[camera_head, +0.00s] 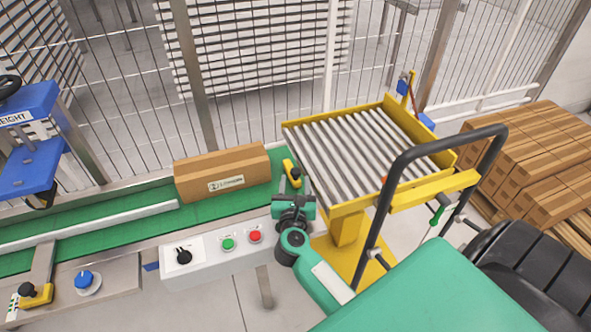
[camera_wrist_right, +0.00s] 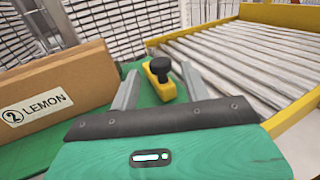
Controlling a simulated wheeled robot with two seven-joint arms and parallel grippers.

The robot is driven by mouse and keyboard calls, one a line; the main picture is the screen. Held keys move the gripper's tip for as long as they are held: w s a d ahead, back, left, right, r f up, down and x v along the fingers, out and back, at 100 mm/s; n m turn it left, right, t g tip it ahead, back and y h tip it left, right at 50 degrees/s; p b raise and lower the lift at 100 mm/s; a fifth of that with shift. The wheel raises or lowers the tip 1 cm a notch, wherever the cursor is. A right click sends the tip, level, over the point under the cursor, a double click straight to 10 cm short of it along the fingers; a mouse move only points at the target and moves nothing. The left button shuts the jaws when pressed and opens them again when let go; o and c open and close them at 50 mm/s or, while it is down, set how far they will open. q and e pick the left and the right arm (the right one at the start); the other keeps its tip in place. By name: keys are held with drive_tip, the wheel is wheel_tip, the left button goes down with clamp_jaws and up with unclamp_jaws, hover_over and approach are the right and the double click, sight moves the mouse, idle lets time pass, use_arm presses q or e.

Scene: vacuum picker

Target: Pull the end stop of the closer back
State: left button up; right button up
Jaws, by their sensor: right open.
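The end stop (camera_head: 291,171) is a yellow block with a black knob at the right end of the green belt (camera_head: 100,219). In the right wrist view the end stop (camera_wrist_right: 161,86) sits between the two grey fingers, its knob near the fingertip line. My right gripper (camera_head: 293,187) is open and empty, just in front of the end stop. I cannot tell whether a finger touches it. A carton (camera_head: 222,172) marked LEMON lies on the belt left of the end stop, with a gap between them. My left gripper is not in view.
A yellow roller cart (camera_head: 437,205) stands close on the right of the belt end. A panel (camera_head: 205,251) with a black knob, green button and red button runs along the front. A wire fence (camera_head: 245,109) stands behind. Stacked cartons (camera_head: 540,150) are at far right.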

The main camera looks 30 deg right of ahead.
sight(296, 176)
drive_tip(key=x, duration=0.5)
drive_tip(key=shift+s, duration=0.15)
clamp_jaws()
